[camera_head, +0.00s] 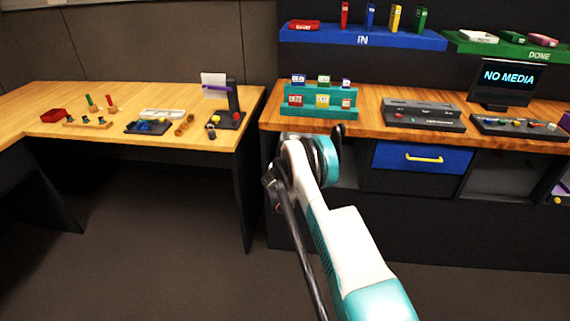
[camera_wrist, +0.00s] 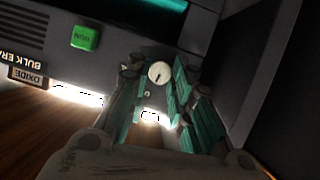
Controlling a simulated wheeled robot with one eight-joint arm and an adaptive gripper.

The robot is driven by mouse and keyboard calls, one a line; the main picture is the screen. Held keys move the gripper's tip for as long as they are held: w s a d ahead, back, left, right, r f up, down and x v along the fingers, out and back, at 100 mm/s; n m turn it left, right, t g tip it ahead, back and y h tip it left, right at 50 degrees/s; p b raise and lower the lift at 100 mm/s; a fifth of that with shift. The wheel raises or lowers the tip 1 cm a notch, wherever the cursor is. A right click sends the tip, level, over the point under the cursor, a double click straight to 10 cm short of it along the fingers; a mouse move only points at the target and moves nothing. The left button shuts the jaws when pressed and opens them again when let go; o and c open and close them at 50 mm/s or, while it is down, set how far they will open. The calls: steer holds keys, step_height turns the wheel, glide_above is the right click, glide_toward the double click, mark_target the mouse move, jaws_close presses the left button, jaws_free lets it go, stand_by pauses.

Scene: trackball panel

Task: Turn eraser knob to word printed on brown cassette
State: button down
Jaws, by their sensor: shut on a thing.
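In the wrist view, a round white knob (camera_wrist: 159,72) with a short dark pointer mark sits on the dark grey eraser panel (camera_wrist: 125,45). My gripper (camera_wrist: 158,78) has its teal fingers on both sides of the knob and is shut on it. Part of the panel's printing reads "BULK ERA", and a small plate (camera_wrist: 28,76) reads "OXIDE". The setting words around the knob are not readable. I cannot single out a brown cassette in either view.
A green button (camera_wrist: 84,38) is on the same panel. In the head view, a teal rack (camera_head: 285,99) holds several small cassettes. A blue IN shelf (camera_head: 420,41) and a green DONE shelf (camera_head: 465,46) are above. A monitor (camera_head: 508,78) reads "NO MEDIA".

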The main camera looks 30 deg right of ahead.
steer(key=shift+s+d+m+t+y, duration=0.15)
steer(key=shift+m+t+y, duration=0.45)
steer(key=shift+m, duration=0.55)
steer(key=shift+d+m+t+y, duration=0.1)
steer(key=shift+m+t+y, duration=0.3)
steer(key=shift+m+y, duration=0.6)
steer(key=shift+m, duration=0.25)
steer(key=c, duration=1.4)
jaws_free()
steer(key=v, duration=1.2)
steer(key=shift+a+f, duration=0.1)
steer(key=shift+f, duration=0.15)
